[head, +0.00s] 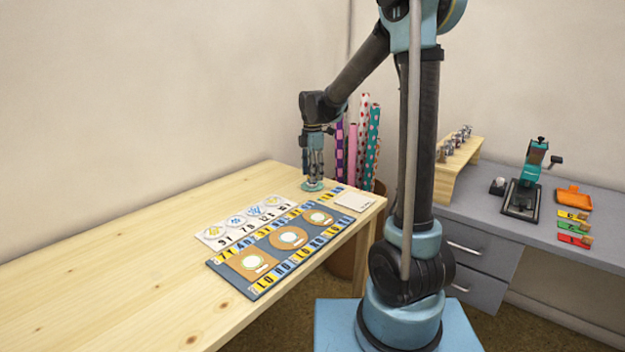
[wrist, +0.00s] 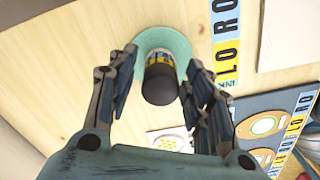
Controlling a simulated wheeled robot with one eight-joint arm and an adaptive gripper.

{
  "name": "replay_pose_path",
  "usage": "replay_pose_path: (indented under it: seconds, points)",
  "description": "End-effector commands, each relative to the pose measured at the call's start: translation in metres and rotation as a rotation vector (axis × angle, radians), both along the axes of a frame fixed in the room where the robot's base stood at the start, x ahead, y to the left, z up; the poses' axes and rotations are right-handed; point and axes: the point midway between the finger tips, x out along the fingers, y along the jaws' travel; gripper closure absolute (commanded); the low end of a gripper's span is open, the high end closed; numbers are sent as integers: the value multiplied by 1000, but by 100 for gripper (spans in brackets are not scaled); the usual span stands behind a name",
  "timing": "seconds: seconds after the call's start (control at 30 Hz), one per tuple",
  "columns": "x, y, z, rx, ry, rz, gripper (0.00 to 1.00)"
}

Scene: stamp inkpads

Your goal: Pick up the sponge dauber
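A small dark cylinder with a yellow, black and blue printed label, which looks like the sponge dauber (wrist: 160,80), stands on a round teal disc (wrist: 177,41) on the wooden table. In the wrist view my gripper (wrist: 162,63) is open, with one finger on each side of the dauber and a visible gap on both sides. In the head view my gripper (head: 313,165) points down over the teal disc (head: 313,187) near the table's far right corner. There the fingers hide most of the dauber.
Patterned rolls (head: 372,135) stand behind the table. The table's left side is clear.

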Motion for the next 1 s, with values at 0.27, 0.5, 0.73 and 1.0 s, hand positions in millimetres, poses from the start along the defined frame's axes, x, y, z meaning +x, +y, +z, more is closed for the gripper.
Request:
replay_pose_path:
  seconds: [0.27, 0.5, 0.73, 1.0]
  points:
    - [0, 0, 0, 0, 0, 0, 94]
    - [0, 0, 3, 0, 0, 0, 94]
    - [0, 0, 31, 0, 0, 0, 94]
    - [0, 0, 76, 0, 0, 0, 94]
